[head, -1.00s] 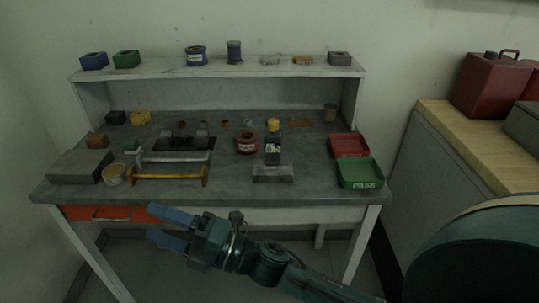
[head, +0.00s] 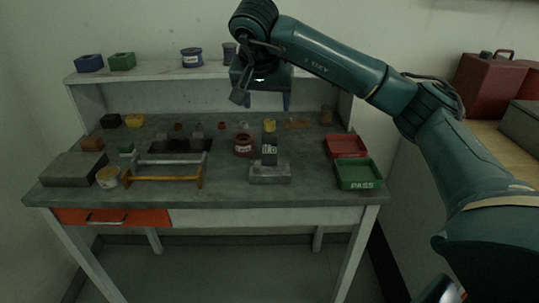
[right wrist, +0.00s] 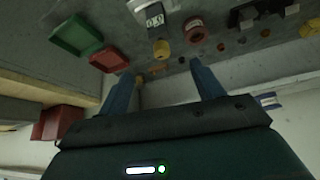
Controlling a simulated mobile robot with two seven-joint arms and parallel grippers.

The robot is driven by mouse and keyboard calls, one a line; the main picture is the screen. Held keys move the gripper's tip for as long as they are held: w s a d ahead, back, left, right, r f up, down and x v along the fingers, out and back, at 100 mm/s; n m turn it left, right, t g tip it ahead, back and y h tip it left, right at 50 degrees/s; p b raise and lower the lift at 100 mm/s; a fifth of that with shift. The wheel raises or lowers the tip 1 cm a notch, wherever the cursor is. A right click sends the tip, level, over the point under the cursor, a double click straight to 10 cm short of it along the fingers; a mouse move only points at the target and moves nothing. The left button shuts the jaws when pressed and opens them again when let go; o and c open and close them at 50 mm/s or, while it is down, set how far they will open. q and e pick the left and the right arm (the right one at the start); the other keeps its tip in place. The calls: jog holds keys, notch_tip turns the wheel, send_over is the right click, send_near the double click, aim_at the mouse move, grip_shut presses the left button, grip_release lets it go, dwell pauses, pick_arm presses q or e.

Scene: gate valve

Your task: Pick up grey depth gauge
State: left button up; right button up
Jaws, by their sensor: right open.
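The grey depth gauge (head: 269,174) stands upright on the workbench, right of the middle. It has a wide grey base and a dark display block above it. In the right wrist view the display of the gauge (right wrist: 155,17) shows at the top edge, beyond the fingertips, and its base is mostly cut off. My right gripper (head: 265,102) is open and empty, pointing down, above the bench and in front of the shelf in the head view. Its two blue fingers (right wrist: 163,78) are wide apart and do not touch the gauge. My left gripper is not in view.
A dark red spool (head: 244,146) stands left of the gauge and a yellow piece (head: 269,126) behind it. A red tray (head: 346,146) and a green PASS tray (head: 358,174) are at the right. The shelf (head: 150,72) runs behind.

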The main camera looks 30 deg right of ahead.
aim_at(268, 127)
jog(key=x, duration=0.7)
jog(key=shift+d+r+p, duration=0.1)
jog(key=shift+p, duration=0.25)
jog(key=shift+s+a+f+p+x, duration=0.1)
jog(key=shift+a+p+x, duration=0.1)
jog(key=shift+x, duration=0.8)
jog(key=shift+s+a+f+p+x, duration=0.1)
jog(key=shift+p+x, duration=0.1)
jog(key=shift+x, duration=0.8)
jog(key=shift+s+a+f+p+x, duration=0.1)
jog(key=shift+a+p+x, duration=0.1)
jog(key=shift+x, duration=0.8)
jog(key=shift+r, duration=0.1)
jog(key=shift+c, duration=0.5)
grip_shut()
